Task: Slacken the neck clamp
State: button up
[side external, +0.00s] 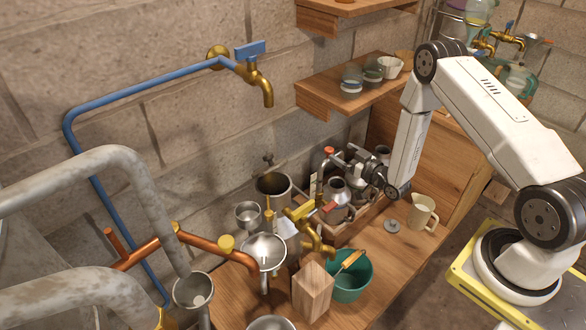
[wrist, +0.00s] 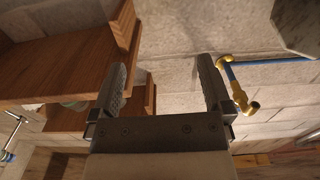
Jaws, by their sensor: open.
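My gripper (side external: 340,160) is at the back of the wooden bench in the side view, above a cluster of metal cans, with its fingers partly lost among them. In the wrist view my gripper (wrist: 163,72) has its two fingers wide apart, with nothing between them. I cannot tell for sure which part is the neck clamp. A brass valve with a yellow handle (side external: 299,211) stands nearer, in front of the cans.
A wall tap (side external: 262,86) is above left; it also shows in the wrist view (wrist: 240,98). A wooden shelf (side external: 318,97) with jars overhangs the bench. A green bucket (side external: 350,283), wooden block (side external: 313,291) and cream jug (side external: 423,212) crowd the bench. Thick grey pipes fill the left.

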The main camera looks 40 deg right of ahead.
send_over(331, 206)
jog(key=s, duration=0.3)
notch_tip(331, 206, down, 19)
jog(key=shift+r, duration=0.2)
jog(key=shift+w+f, duration=0.1)
jog(key=shift+f, duration=0.1)
jog(key=shift+f, duration=3.35)
jog(key=shift+w+r, duration=0.1)
jog(key=shift+w, duration=1.4)
jog(key=c, duration=1)
